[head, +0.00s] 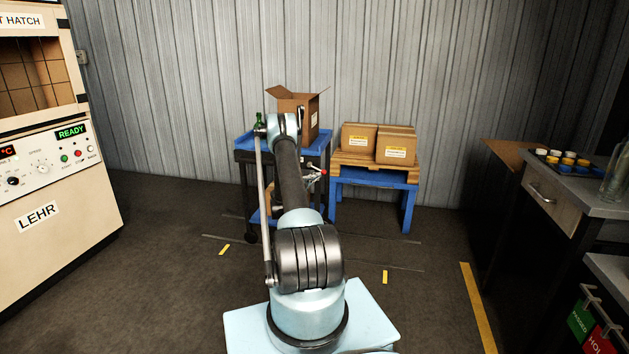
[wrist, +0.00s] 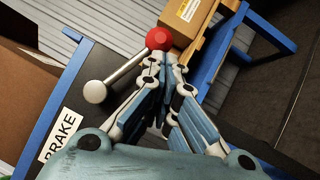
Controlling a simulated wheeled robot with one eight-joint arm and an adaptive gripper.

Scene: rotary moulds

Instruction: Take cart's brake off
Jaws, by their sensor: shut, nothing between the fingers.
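The cart (head: 245,142) is a blue-framed trolley with a dark side panel, behind my arm in the head view; its blue edge also shows in the wrist view (wrist: 52,103). On the dark panel, the brake lever (wrist: 127,69) is a pale rod running from a round pivot (wrist: 95,92) up and right to a red ball knob (wrist: 159,39). A white label (wrist: 61,135) reading "BRAKE", partly covered, is below the pivot. My gripper (wrist: 165,62) is shut and empty, its tips at the knob's lower side; I cannot tell whether they touch.
An open carton (head: 312,104) and a green bottle (head: 260,122) stand on the cart. Right of it, closed boxes (head: 396,146) rest on a pallet on a blue stand (head: 374,178). The LEHR machine (head: 50,180) is at left, a workbench (head: 560,199) at right.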

